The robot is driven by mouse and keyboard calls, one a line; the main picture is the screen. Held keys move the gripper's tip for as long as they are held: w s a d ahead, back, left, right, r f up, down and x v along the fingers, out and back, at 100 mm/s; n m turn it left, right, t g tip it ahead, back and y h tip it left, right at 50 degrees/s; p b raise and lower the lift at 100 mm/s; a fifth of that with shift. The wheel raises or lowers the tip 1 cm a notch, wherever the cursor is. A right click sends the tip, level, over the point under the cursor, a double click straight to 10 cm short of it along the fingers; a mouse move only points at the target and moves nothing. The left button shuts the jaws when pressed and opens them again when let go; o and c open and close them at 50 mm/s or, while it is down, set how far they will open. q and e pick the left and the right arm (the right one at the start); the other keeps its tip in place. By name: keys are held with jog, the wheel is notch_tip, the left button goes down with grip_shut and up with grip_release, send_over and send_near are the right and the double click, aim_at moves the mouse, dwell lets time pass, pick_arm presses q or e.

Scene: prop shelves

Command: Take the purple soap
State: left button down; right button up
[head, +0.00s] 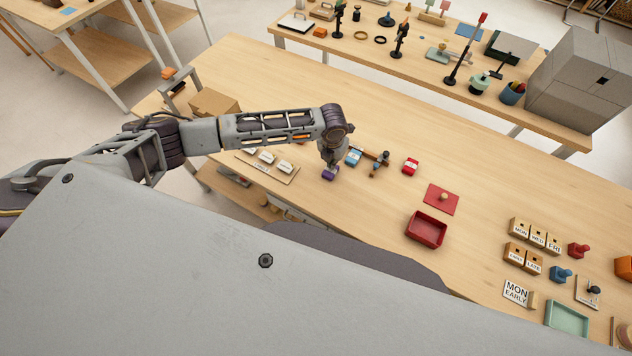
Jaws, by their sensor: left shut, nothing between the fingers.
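The purple soap (330,174) is a small block on the wooden table, near its front edge. My left gripper (332,163) points down right above the soap, with its fingertips at or very near the soap's top. The fingers are shut with nothing between them. I cannot tell from this view whether they touch the soap. The gripper hides part of the soap's far side. My right gripper is not in view.
A blue-and-white block (353,157) stands close right of the gripper, then a wooden stand (379,161) and a red block (410,167). A board with white blocks (283,174) lies left. A red tray (413,233) and red lid (435,205) lie right.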

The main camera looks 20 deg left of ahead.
aim_at(327, 176)
pick_arm(q)
jog(key=shift+r, duration=0.2)
jog(key=shift+s+a+f, duration=0.2)
jog(key=shift+s+a, duration=0.05)
jog(key=shift+s, duration=0.5)
jog(key=s, duration=0.3)
jog(key=shift+s+a, duration=0.2)
jog(key=shift+s+a+r+b, duration=0.1)
jog(key=shift+s+a+b, duration=0.15)
jog(key=shift+s, duration=0.9)
jog(key=shift+s+a+f+b, duration=0.1)
jog(key=shift+s+a+b, duration=0.15)
jog(key=shift+s, duration=0.85)
jog(key=shift+s+a+r+b, duration=0.15)
jog(key=shift+s+a, duration=0.1)
jog(key=shift+s, duration=0.9)
jog(key=shift+s, duration=0.1)
